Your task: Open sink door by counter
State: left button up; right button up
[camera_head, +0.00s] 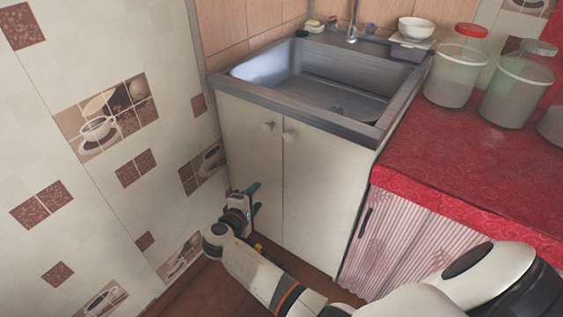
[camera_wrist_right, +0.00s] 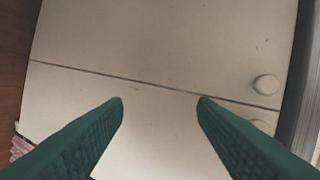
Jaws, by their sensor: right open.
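The sink cabinet has two cream doors, both closed: a left door (camera_head: 249,160) with a round knob (camera_head: 268,126) and a right door (camera_head: 315,180) with its knob (camera_head: 289,134). My right gripper (camera_head: 256,198) is open and empty, low in front of the left door and below the knobs. In the right wrist view its green fingers (camera_wrist_right: 160,100) spread before the doors near the seam. There the left door's knob (camera_wrist_right: 265,85) and the right door's knob (camera_wrist_right: 258,125) lie beyond the fingers to the right, untouched. My left gripper is not in view.
A metal sink (camera_head: 320,85) tops the cabinet. To the right is a counter with red oilcloth (camera_head: 450,160), several jars and a pink striped curtain (camera_head: 400,240) below. A tiled wall (camera_head: 110,180) stands close on the left. Brown floor (camera_head: 205,290) shows below.

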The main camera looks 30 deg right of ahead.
aim_at(287, 138)
notch_tip(287, 138, up, 12)
jog(key=d+m+g+h+b, duration=0.1)
jog(key=m+h+b, duration=0.2)
jog(key=m+h, duration=0.15)
jog(key=shift+g+h, duration=0.25)
jog(key=shift+g, duration=0.05)
jog(key=x, duration=1.1)
jog(key=shift+s+d+r, duration=0.2)
jog(key=shift+s+r, duration=0.05)
jog(key=shift+r, duration=0.05)
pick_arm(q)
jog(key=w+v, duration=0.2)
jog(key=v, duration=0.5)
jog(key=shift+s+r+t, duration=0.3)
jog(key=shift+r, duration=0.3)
pick_arm(e)
jog(key=shift+d, duration=0.2)
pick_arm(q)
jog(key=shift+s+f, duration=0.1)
pick_arm(e)
grip_shut()
